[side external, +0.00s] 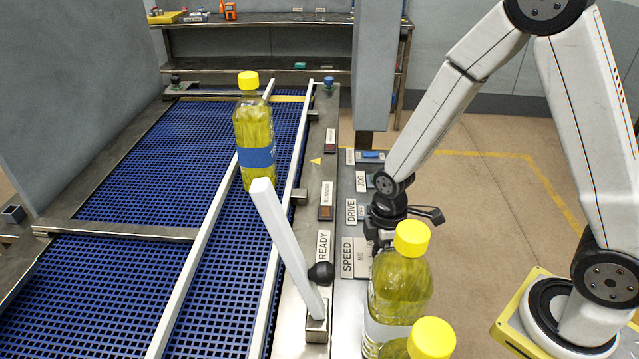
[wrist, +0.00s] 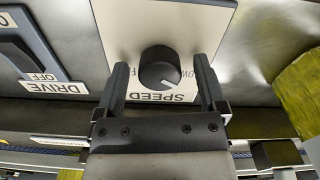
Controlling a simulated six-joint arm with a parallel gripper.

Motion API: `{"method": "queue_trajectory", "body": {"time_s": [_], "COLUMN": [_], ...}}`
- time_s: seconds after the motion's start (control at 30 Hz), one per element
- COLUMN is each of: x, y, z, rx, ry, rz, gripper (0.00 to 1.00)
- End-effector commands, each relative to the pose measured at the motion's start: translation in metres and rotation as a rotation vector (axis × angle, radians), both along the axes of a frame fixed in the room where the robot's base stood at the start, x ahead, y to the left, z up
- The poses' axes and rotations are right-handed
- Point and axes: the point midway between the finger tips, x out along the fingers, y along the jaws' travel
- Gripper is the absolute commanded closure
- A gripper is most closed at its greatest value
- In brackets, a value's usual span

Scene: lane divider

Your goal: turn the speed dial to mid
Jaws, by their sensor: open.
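The speed dial (wrist: 160,68) is a round black knob with a white pointer mark, set on a pale plate (wrist: 128,18) lettered SPEED. The lettering is upside down in the wrist view, and the mark points to the lower right there. Small position lettering beside the knob is partly hidden by the fingers. My gripper (wrist: 160,66) is open, with one black finger on each side of the knob. Small gaps show between fingers and knob. In the side view my gripper (side external: 382,232) is over the SPEED plate (side external: 347,257), and the dial is hidden.
A DRIVE switch (wrist: 22,55) is beside the dial plate. Yellow-capped bottles (side external: 398,290) stand close in front of my gripper. Another bottle (side external: 255,135) stands on the blue conveyor (side external: 130,190) by a white lane rail (side external: 275,235) and a tilted white bar (side external: 285,240).

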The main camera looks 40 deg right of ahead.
Motion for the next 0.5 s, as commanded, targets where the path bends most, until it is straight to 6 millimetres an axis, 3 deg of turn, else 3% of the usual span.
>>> {"method": "queue_trajectory", "body": {"time_s": [0.17,0.43,0.5], "x": [0.0001,0.0001,0.0001], "y": [0.0,0.0,0.0], "z": [0.0001,0.0003,0.0003], "rx": [0.0,0.0,-0.001], "ry": [0.0,0.0,-0.001], "rz": [0.0,0.0,0.0], "gripper": [0.1,0.96,1.0]}}
